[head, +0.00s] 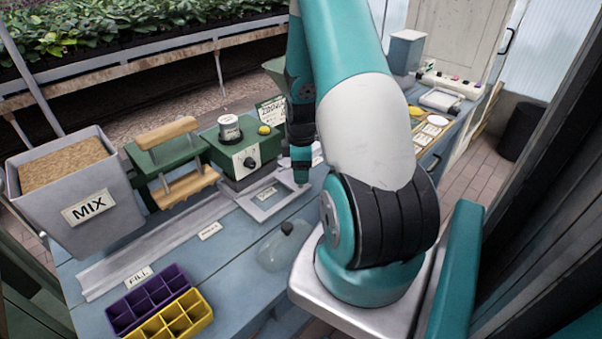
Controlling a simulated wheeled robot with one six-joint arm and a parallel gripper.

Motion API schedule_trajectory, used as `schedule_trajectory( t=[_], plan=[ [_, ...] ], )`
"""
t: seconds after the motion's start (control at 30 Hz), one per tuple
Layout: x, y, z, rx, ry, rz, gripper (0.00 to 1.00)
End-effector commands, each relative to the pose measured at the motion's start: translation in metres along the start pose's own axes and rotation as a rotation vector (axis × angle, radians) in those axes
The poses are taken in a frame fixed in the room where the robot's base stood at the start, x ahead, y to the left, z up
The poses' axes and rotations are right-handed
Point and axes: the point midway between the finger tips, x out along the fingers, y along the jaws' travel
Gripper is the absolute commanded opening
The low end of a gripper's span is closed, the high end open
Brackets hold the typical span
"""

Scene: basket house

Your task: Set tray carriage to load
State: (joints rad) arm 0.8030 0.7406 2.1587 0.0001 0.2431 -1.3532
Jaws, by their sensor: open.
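A grey square frame (257,212), which looks like the tray carriage, sits at the right part of a long grey rail (150,250) on the blue bench. A small label lies inside the frame, too small to read surely. A "FILL" label (138,277) stands at the rail's left end, and another small label (209,231) lies near its middle. My gripper (301,181) points down at the frame's right end, close to it; I cannot tell whether it touches. It is open, with its fingers small and dark in the view. My arm hides the bench to the right.
A grey "MIX" bin (85,215) stands at left. A green press with wooden bars (170,133) and a green box with a knob (245,160) stand behind the rail. Purple (147,297) and yellow (187,320) cell trays and a clear dome (284,250) are in front.

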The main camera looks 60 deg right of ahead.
Motion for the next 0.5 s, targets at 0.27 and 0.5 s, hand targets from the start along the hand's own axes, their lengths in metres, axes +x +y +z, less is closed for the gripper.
schedule_trajectory(
  t=[0.27, 0.5],
  plan=[
    [0.021, 0.001, 0.0, 0.0, 0.0, 0.001, 0.61],
    [0.022, 0.001, 0.0, 0.0, 0.0, 0.002, 0.61]
  ],
)
